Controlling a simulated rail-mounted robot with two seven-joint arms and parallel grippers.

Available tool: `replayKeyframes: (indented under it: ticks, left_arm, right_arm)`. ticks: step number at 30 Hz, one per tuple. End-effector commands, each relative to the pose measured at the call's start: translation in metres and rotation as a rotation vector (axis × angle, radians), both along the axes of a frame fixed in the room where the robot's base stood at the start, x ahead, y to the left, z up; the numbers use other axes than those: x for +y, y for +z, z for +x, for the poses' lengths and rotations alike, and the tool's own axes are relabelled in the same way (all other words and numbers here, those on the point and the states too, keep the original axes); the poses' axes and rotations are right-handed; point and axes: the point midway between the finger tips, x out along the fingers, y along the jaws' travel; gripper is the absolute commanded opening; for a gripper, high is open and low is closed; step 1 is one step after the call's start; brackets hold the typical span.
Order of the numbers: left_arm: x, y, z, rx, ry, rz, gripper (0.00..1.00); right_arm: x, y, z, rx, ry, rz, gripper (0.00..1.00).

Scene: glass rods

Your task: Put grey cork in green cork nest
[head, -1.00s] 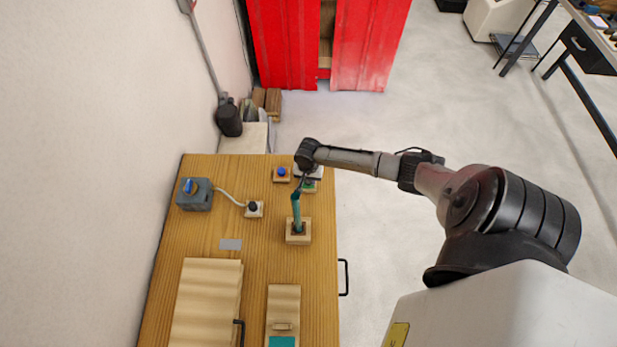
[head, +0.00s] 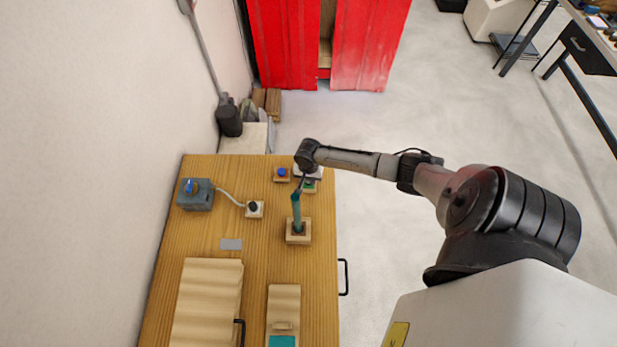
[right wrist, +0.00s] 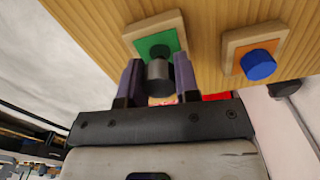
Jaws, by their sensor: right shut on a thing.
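The grey cork (right wrist: 159,72) is between the two purple fingers of my right gripper (right wrist: 157,78), which is shut on it. In the right wrist view the cork's far end overlaps the green square of the green cork nest (right wrist: 144,47), a wooden block with a green top. I cannot tell whether the cork is seated in it or just above it. In the head view the right gripper (head: 302,181) is at the far right part of the wooden table, beside the green nest (head: 310,187), and the cork is hidden there. My left gripper is not in view.
A blue cork (right wrist: 258,65) sits in an orange-topped nest (right wrist: 235,40) beside the green one. A teal upright piece (head: 297,212) stands in a wooden block (head: 291,238) nearer on the table. A grey box with a blue knob (head: 194,200) is at left.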

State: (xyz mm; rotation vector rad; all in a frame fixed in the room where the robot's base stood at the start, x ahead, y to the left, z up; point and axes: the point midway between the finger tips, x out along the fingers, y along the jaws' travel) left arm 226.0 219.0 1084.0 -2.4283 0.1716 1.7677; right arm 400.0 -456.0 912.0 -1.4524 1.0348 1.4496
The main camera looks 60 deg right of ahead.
Motion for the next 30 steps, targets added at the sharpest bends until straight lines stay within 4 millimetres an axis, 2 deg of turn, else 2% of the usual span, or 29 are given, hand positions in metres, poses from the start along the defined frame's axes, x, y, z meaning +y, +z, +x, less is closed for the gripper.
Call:
replayKeyframes:
  ticks: [30]
  left_arm:
    - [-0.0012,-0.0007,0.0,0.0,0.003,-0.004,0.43]
  right_arm:
    - [0.0005,-0.0069,0.0002,0.0,-0.001,0.001,0.08]
